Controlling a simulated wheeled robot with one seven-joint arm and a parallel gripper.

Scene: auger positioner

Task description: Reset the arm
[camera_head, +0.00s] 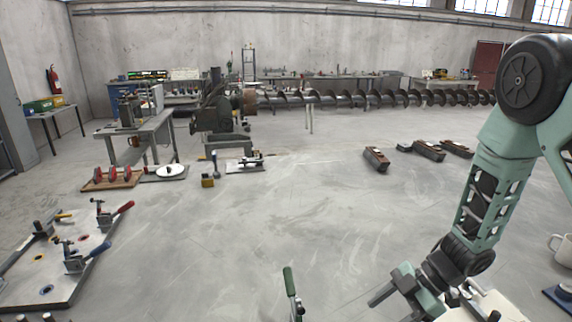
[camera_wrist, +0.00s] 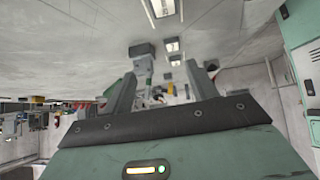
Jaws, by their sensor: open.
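My gripper (camera_head: 388,295) is at the lower right of the head view, below my green and black arm. Its fingers are apart with nothing seen between them. In the wrist view the two fingers of my gripper (camera_wrist: 158,92) stand apart with an empty gap, and the room behind appears upside down. A green-handled tool (camera_head: 290,281) stands just left of my gripper in the head view, apart from it.
A metal plate (camera_head: 52,283) with red-, blue- and yellow-handled clamps lies at left. A white mug (camera_head: 561,245) stands at the right edge. A long auger (camera_head: 380,98) spans the back. Brown blocks (camera_head: 376,158) lie on the floor at mid right. The middle is clear.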

